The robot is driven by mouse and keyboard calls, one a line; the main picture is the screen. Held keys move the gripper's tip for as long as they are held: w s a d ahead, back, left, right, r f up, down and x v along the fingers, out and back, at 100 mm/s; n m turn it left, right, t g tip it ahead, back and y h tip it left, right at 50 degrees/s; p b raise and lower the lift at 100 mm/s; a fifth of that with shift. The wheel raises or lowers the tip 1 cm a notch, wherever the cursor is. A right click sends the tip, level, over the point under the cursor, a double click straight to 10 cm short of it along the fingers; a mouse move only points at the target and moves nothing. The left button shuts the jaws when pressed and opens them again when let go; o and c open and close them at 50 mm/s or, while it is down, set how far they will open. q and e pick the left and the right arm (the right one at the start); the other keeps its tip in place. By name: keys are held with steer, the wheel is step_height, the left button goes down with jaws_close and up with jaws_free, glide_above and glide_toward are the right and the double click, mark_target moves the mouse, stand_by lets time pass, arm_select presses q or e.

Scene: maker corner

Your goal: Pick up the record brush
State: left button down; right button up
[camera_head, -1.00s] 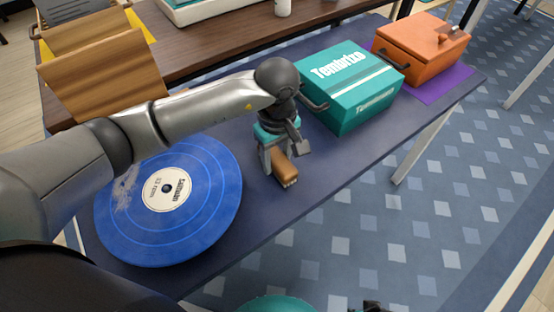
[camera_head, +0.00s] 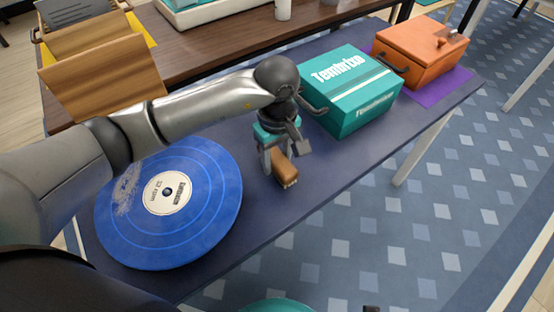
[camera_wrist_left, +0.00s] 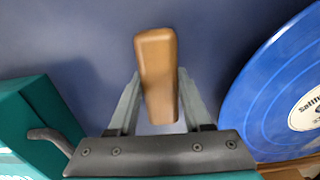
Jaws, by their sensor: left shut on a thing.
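The record brush (camera_head: 284,170) has a brown wooden body with pale bristles along its lower end. It is on or just above the dark blue table, between the blue record and the teal box; I cannot tell whether it touches the table. My left gripper (camera_head: 275,163) points down and is shut on the brush. In the left wrist view the brush (camera_wrist_left: 158,75) stands between the two grey fingers (camera_wrist_left: 158,103), which lie against its sides. My right gripper is not clearly in view.
A blue record (camera_head: 215,200) with dusty marks lies left of the brush. A teal box (camera_head: 350,100) with a handle stands close behind it to the right. An orange lidded box (camera_head: 415,62) sits on a purple mat (camera_head: 447,88). The table's front strip (camera_head: 262,222) is clear.

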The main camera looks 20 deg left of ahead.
mark_target(277, 156)
arm_select(q)
step_height(277, 156, up, 19)
steer(key=p, duration=0.4)
steer(key=shift+p, duration=0.35)
arm_select(e)
steer(key=s+d+f, duration=0.3)
steer(key=s+d, duration=0.2)
steer(key=s, duration=0.3)
steer(key=shift+d+h, duration=0.3)
steer(key=shift+f, duration=0.1)
